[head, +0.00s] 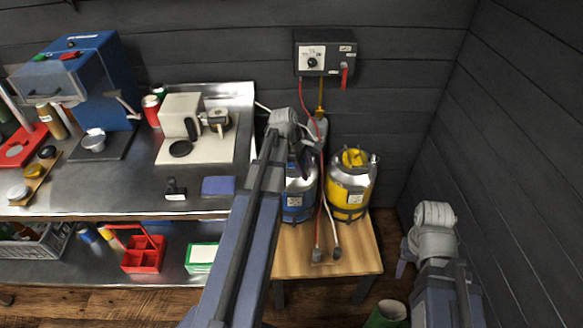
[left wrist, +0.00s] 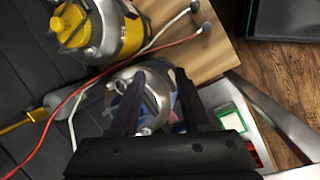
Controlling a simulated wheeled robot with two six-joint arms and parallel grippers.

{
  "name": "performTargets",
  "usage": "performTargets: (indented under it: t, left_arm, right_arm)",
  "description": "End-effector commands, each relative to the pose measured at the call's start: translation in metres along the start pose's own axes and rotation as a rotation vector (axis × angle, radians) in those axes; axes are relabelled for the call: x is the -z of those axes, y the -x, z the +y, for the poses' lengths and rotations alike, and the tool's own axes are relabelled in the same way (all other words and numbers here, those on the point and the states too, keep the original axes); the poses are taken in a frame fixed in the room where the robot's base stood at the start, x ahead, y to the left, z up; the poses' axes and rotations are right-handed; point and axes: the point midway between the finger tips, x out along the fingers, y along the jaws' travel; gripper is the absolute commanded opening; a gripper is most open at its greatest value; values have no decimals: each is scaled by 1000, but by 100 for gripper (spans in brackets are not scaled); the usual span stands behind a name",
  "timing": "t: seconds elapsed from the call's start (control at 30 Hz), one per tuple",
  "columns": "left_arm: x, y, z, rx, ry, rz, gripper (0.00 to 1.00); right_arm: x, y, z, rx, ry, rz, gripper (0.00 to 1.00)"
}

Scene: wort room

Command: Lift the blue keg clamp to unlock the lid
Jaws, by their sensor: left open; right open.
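The blue keg (head: 297,205) stands on a small wooden table, its upper part largely covered by my left arm and gripper. My left gripper (head: 301,162) is over the top of this keg, open. In the left wrist view its two dark fingers (left wrist: 160,76) point over the keg's silver top (left wrist: 122,78), one on each side of its middle. The blue clamp is mostly hidden behind the fingers, and I cannot tell whether they touch it. My right gripper (head: 401,267) is open and empty, low at the right, away from the kegs.
A yellow keg (head: 349,190) stands just right of the blue one; it also shows in the left wrist view (left wrist: 105,40). Red and white hoses hang near the kegs from a control box (head: 325,53). A steel counter (head: 130,190) is at the left, a dark wall behind.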

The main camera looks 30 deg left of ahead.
Motion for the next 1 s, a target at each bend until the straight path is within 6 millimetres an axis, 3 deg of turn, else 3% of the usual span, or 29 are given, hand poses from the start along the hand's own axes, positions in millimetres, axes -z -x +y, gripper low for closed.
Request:
performTargets:
  t: [0.03, 0.1, 0.3, 0.67, 1.0]
  left_arm:
    - [26, 5, 8, -28, 110, -6, 47]
    - [51, 12, 13, -61, 240, -17, 47]
    - [88, 23, 18, -111, 441, -40, 47]
    - [92, 18, 19, -116, 463, -43, 47]
    - [92, -19, 22, -116, 460, -42, 47]
  right_arm:
    - [0, -1, 0, 0, 0, 0, 50]
    - [0, -2, 0, 0, 0, 0, 50]
    - [0, -2, 0, 0, 0, 0, 50]
    - [0, -9, -1, 0, 0, 0, 50]
    - [2, -43, -4, 0, 0, 0, 50]
